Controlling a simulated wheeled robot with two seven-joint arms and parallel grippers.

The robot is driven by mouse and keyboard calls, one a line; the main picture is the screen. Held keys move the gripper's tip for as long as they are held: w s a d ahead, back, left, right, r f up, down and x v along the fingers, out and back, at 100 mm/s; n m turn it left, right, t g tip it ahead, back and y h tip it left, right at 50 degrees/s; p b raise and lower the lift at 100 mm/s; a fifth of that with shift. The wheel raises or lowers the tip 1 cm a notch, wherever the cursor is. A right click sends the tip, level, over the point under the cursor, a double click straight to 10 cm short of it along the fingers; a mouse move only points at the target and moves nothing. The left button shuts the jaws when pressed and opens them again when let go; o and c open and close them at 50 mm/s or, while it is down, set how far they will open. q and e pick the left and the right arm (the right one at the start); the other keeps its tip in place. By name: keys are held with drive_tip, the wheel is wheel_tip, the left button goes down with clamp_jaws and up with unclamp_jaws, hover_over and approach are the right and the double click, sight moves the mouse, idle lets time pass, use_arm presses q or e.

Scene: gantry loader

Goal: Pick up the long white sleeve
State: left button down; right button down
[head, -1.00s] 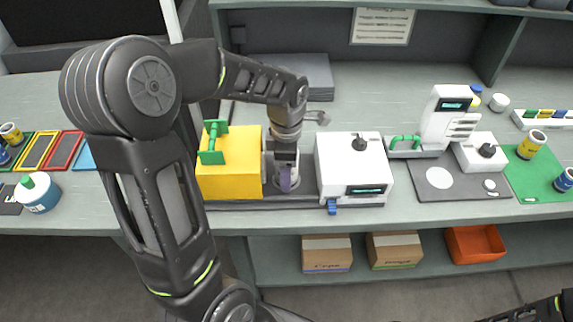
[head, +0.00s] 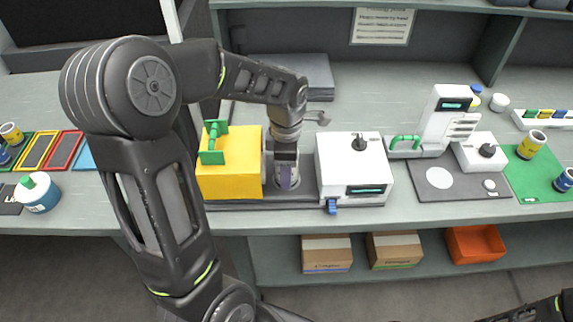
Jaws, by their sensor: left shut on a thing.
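My left gripper (head: 287,184) points down in the narrow gap between the yellow block and the white box. It is shut on a pale, upright piece (head: 289,177) that looks greyish-purple in the shade. The piece appears to be the long white sleeve, but the fingers hide most of it, and its length and lower end cannot be made out. No other long white sleeve shows. A dark part of my right arm shows at the lower right corner, but its gripper is not in view.
The yellow block (head: 230,178) with a green handle (head: 214,143) stands close left of the gripper. The white box (head: 352,170) with a display and knob stands close right. Further right are a white device (head: 441,118) and a green mat (head: 538,178). Boxes (head: 327,254) sit on the shelf below.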

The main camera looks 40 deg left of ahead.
use_arm(q)
wheel_tip(320, 180, up, 10)
drive_tip(key=shift+b, duration=0.45)
idle(0.8)
